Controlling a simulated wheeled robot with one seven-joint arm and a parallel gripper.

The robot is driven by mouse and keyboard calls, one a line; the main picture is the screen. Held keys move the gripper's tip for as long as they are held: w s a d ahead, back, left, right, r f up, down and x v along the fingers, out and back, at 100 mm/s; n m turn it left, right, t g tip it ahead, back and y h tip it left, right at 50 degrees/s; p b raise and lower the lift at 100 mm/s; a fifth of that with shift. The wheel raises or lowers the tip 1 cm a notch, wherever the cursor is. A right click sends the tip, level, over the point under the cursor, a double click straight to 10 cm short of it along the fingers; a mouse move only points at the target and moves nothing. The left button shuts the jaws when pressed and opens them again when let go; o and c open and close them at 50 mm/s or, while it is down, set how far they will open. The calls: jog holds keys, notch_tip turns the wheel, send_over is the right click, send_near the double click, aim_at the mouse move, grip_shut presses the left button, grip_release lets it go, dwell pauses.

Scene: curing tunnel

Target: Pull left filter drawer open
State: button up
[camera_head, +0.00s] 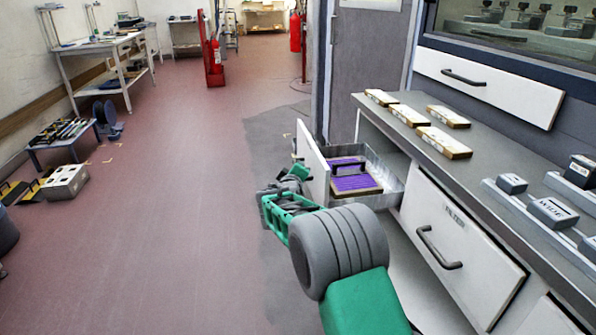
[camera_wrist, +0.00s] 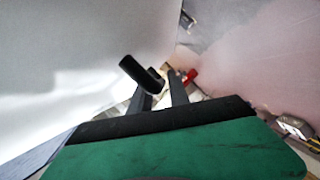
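The left filter drawer (camera_head: 313,163) is pulled out from the bench at the centre of the head view. Inside it lies a purple filter (camera_head: 354,183) with a black handle. The drawer's pale front fills the left of the wrist view, with its black handle (camera_wrist: 143,75) standing out from it. My gripper (camera_wrist: 162,86) is at the drawer front; its two dark fingers show a gap between them. The handle overlaps the left finger in the picture; I cannot tell whether they touch. In the head view my arm hides much of the gripper.
A closed drawer (camera_head: 455,245) with a black handle is to the right in the same bench. The red floor (camera_head: 190,200) left of my arm is clear. Fire extinguishers (camera_head: 214,60) stand farther back.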

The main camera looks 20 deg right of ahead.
jog(key=shift+s, duration=0.1)
jog(key=p+v, duration=0.1)
jog(key=v, duration=0.6)
jog(key=shift+s+p, duration=0.35)
jog(key=shift+a+r, duration=0.1)
jog(key=shift+a, duration=0.05)
jog(key=s+r+m+g+y+p, duration=0.3)
jog(key=s+r+m+g+p, duration=0.15)
jog(key=s+r+p, duration=0.95)
jog(key=s+a+r+g+y+p, duration=0.1)
jog(key=s+p, duration=0.3)
jog(key=s, duration=0.4)
jog(key=s+a+r+m+g+y+p, duration=0.1)
jog(key=s+a+r+g+p, duration=0.2)
jog(key=s, duration=0.4)
jog(key=s+a+r+m+g+y+p, duration=0.1)
jog(key=s+a+r+g+p, duration=0.1)
jog(key=s+p, duration=0.4)
jog(key=s+a+r, duration=0.1)
jog(key=s, duration=0.1)
jog(key=shift+s+r+p, duration=0.3)
jog(key=shift+p, duration=0.1)
